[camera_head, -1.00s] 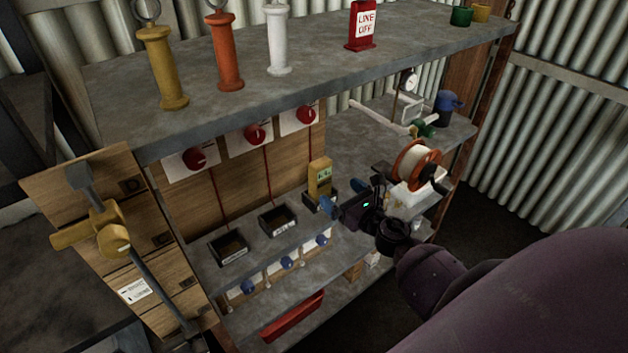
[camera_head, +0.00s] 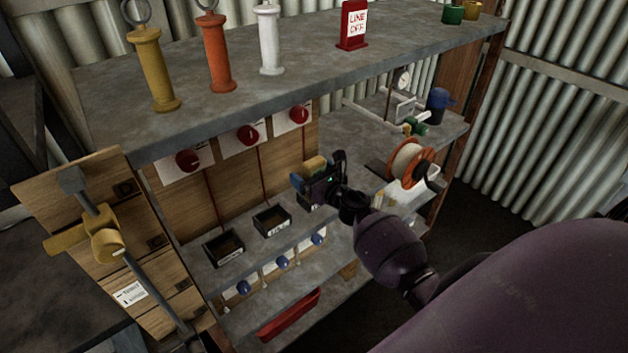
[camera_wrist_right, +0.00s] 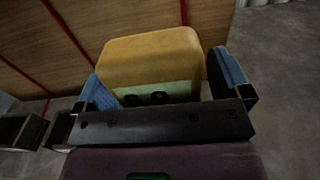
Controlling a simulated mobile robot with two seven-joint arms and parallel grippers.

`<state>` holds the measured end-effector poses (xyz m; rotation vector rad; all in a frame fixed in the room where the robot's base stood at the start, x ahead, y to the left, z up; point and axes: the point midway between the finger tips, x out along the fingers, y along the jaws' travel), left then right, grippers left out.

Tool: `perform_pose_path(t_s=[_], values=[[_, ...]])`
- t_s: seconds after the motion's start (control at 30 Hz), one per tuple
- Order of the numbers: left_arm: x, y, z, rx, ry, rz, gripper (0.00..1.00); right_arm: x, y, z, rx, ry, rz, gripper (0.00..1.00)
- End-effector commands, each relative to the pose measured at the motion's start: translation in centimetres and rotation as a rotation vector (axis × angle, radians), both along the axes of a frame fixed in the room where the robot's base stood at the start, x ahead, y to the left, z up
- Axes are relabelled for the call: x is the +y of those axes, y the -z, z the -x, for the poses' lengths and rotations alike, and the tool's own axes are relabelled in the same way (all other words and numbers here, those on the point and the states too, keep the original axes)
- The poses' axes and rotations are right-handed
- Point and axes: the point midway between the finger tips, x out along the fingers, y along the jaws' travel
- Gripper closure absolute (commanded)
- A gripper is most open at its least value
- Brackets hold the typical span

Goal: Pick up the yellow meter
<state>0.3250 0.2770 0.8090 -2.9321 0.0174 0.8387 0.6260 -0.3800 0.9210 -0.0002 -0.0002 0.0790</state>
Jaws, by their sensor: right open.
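The yellow meter (camera_head: 315,164) stands on the middle shelf, at the right end of the row of small black trays. In the head view my right gripper hides most of it, and only its top shows. In the right wrist view the meter (camera_wrist_right: 152,58) fills the space between the two blue-padded fingers, with part of its pale display below its yellow top. My right gripper (camera_head: 318,183) is open around the meter, one finger on each side. The right wrist view also shows this gripper (camera_wrist_right: 170,88); I cannot tell whether the pads touch the meter. My left gripper is not in view.
Black trays (camera_head: 272,220) stand left of the meter. An orange cable reel (camera_head: 411,163) stands to its right. Blue knobs (camera_head: 282,262) line the shelf's front below.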

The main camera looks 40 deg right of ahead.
Motion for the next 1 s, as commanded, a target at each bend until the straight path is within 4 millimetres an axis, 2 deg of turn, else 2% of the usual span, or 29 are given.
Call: perform_pose_path(t_s=[0.33,0.77,1.0], values=[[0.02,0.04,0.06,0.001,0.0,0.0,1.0,0.05,0.03,-0.67,0.001,0.0,0.0,0.04],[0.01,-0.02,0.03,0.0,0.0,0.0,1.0,0.06,-0.02,-0.66,0.0,0.0,0.0,0.67],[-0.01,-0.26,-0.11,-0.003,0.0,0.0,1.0,0.04,-0.29,-0.66,-0.001,0.0,0.001,0.67]])
